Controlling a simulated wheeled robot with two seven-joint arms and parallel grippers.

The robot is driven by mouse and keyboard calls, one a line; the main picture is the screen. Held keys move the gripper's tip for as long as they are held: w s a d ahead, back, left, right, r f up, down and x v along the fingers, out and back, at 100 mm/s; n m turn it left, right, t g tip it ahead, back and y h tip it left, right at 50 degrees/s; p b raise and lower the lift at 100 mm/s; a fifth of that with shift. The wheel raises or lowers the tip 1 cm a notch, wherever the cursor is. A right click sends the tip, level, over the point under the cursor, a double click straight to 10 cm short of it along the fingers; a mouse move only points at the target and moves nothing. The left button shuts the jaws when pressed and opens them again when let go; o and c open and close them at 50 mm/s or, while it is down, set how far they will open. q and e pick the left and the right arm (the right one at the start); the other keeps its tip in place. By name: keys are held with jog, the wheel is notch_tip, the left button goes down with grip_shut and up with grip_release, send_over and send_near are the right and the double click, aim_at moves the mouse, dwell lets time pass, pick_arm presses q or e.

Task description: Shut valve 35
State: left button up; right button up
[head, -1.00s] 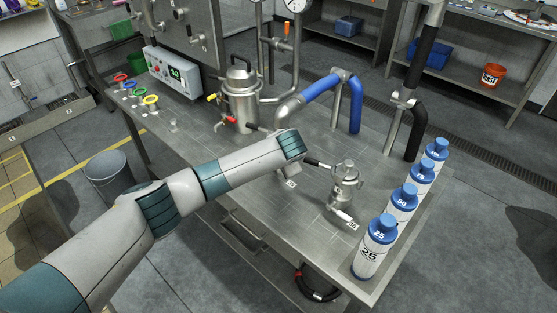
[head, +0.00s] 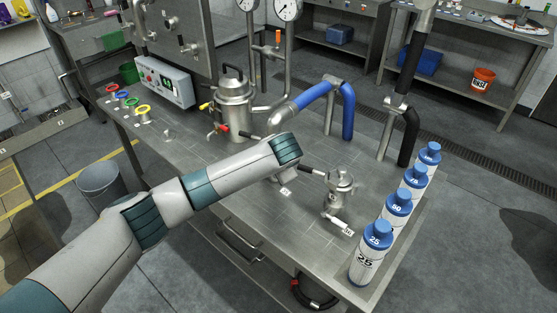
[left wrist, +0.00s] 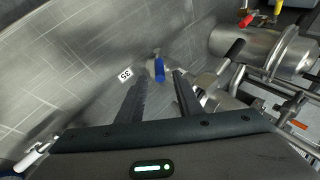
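In the left wrist view, a small blue valve handle (left wrist: 159,69) stands over the metal table, beside a white label reading 35 (left wrist: 125,74). My left gripper (left wrist: 160,84) is open, its two dark fingers apart, with the blue handle showing in the gap near the tips. I cannot tell whether either finger touches it. In the head view my left arm reaches over the table and its wrist hides the gripper and the blue handle; a small label (head: 285,191) shows just below it. My right gripper is in neither current view.
A steel jacketed pot (head: 234,103) stands behind my wrist, with red and yellow handles. A small steel vessel (head: 338,190) with a white handle (head: 335,221) is to the right. Numbered blue-capped bottles (head: 370,262) line the right edge. Blue (head: 347,110) and black pipes rise behind.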

pick_arm(q)
jog(key=b+v, duration=0.2)
jog(key=v, duration=1.2)
jog(key=shift+b, duration=0.4)
